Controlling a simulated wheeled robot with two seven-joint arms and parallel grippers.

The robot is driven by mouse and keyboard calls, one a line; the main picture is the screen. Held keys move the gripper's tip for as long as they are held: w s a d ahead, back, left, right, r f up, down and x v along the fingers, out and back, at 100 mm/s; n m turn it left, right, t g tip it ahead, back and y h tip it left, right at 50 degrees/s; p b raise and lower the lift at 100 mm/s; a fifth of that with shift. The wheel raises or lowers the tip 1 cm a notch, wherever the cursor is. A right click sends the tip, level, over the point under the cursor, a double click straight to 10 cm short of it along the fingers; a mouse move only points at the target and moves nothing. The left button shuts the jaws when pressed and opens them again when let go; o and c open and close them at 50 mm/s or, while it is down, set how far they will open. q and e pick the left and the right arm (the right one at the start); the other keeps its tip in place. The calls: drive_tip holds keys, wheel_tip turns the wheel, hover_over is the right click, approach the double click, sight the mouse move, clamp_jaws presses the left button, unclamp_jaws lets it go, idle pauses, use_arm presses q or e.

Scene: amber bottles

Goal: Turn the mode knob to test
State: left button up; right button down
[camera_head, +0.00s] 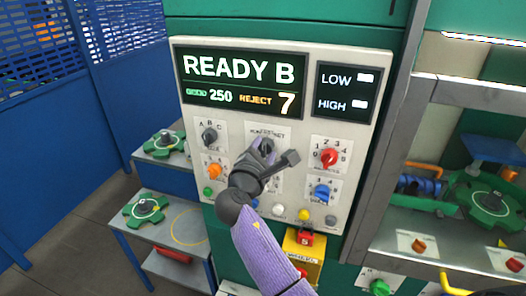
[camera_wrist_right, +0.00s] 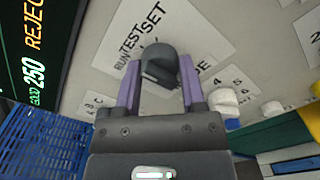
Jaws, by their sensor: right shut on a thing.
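The mode knob (camera_head: 267,144) is a dark grey knob on a white plate, upper middle of the light panel. In the right wrist view the knob (camera_wrist_right: 160,60) sits beside the printed words RUN, TEST and SET; I cannot tell for sure which word it points to. My right gripper (camera_head: 262,152) reaches up to the panel and partly hides the knob and its plate. In the right wrist view the purple fingers of the right gripper (camera_wrist_right: 160,82) are shut on the knob, one on each side. My left gripper is not in view.
Close by on the panel are a dark selector (camera_head: 209,136), an orange knob (camera_head: 213,171), a red knob (camera_head: 328,157) and a blue knob (camera_head: 321,191). A display (camera_head: 240,82) reading READY B is above. A yellow box with a red button (camera_head: 305,239) is below.

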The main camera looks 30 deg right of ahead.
drive_tip(key=shift+c, duration=1)
unclamp_jaws()
drive_tip(key=shift+a, duration=0.1)
drive_tip(key=b+v, duration=0.2)
drive_tip(key=v, duration=0.7)
drive_tip(key=shift+s+a, duration=0.25)
drive_tip(key=shift+s, duration=0.1)
